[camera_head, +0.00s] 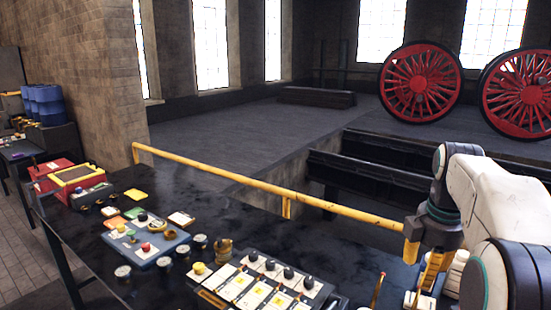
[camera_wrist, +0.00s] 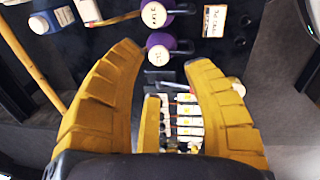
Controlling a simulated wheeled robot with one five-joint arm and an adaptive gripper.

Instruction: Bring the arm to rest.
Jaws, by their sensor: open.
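In the head view my white arm reaches in from the right, and my gripper (camera_head: 432,272) points down over the right end of the dark workbench (camera_head: 165,205). Below the fingers in the wrist view are a rack of white labelled cards (camera_wrist: 185,125) and two purple items with round white labelled ends (camera_wrist: 154,15), (camera_wrist: 157,56). Part of the bench behind the arm is hidden in the head view.
The bench holds a blue tray (camera_head: 152,250) with small parts, several small tins, a card rack with black knobs (camera_head: 262,285) and a red box (camera_head: 55,175). A yellow rail (camera_head: 270,188) runs along the bench's far side, before a pit. Red spoked wheels (camera_head: 420,84) stand beyond.

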